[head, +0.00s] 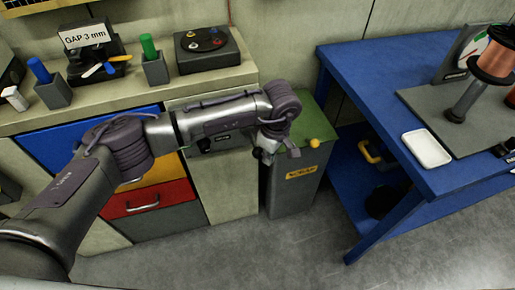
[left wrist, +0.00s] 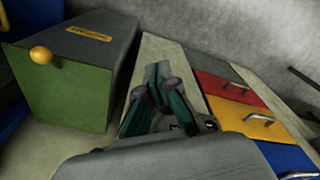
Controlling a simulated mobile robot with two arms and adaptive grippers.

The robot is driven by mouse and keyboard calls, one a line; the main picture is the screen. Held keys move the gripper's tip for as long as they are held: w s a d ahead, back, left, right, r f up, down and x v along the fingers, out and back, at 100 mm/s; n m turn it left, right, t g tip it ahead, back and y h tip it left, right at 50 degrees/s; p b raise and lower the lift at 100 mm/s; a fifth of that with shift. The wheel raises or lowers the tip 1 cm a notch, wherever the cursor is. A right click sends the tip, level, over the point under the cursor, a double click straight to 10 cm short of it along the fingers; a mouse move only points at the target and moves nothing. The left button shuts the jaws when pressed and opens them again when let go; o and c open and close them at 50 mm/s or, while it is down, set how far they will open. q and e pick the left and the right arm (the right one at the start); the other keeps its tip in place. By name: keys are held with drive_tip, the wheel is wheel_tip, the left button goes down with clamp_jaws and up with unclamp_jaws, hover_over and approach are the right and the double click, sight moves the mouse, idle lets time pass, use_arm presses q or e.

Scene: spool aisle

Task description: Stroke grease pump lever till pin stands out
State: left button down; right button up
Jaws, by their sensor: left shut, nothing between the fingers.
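My left gripper (head: 264,155) hangs from the left arm, in front of the gap between the pale cabinet and a grey bin. In the left wrist view its fingers (left wrist: 158,72) are together and empty. A dark fitting with a small label (head: 215,143) is on the upper cabinet front, partly behind my arm; I cannot tell whether it is the grease pump. I cannot make out a lever or an indicator pin in either view. My right gripper is in neither view.
The grey bin (head: 292,190) has a green top and a yellow ball (head: 314,143); the ball also shows in the left wrist view (left wrist: 41,55). A blue bench (head: 372,88) stands right, with a white tray (head: 427,149). Coloured drawers (head: 150,199) are left. The foreground floor is clear.

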use_arm(q)
wheel_tip(320, 180, up, 12)
drive_tip(key=d, duration=0.1)
drive_tip(key=shift+s, duration=0.4)
idle(1.1)
